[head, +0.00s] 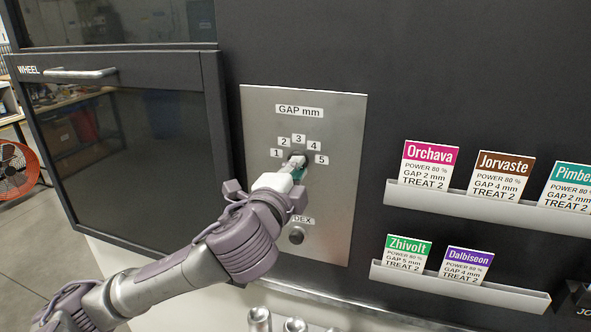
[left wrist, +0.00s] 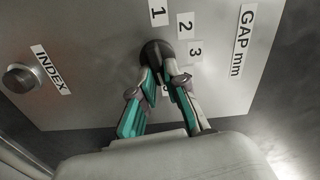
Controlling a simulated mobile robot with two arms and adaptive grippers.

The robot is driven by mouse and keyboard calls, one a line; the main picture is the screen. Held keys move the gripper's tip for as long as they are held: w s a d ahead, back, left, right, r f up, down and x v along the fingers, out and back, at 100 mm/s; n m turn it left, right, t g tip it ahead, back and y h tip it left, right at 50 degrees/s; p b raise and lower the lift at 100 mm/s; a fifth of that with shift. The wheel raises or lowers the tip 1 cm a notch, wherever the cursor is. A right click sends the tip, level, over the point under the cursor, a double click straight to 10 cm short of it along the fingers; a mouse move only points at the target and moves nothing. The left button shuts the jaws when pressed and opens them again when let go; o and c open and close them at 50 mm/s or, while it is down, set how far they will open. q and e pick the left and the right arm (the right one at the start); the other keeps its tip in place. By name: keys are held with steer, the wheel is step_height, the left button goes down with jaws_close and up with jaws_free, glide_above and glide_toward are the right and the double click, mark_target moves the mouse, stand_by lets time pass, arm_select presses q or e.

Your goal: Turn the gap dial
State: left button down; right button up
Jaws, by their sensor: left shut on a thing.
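The gap dial (head: 300,155) is a dark round knob on a grey metal panel (head: 335,215) labelled "GAP mm", with number tags 1 to 5 in an arc above it. My left gripper (head: 296,167) reaches it from the lower left and covers most of it. The left wrist view shows the dial (left wrist: 154,52) between the teal-and-grey fingers of my left gripper (left wrist: 161,74), which are shut on it. The dial's pointer is hidden, so I cannot tell its setting. My right gripper is not in view.
An INDEX knob (head: 296,235) sits below the dial, partly behind my left arm's side. A dark WHEEL door (head: 140,150) with a handle (head: 80,73) is at left. Card racks (head: 480,208) at right hold several labelled cards. Metal cans (head: 258,318) stand at the bottom.

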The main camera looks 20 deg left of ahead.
arm_select(q)
steer(key=c, duration=1.2)
jaws_free()
steer(key=shift+d, duration=0.1)
steer(key=s, duration=0.7)
steer(key=shift+s, duration=0.25)
steer(key=shift+f, duration=0.1)
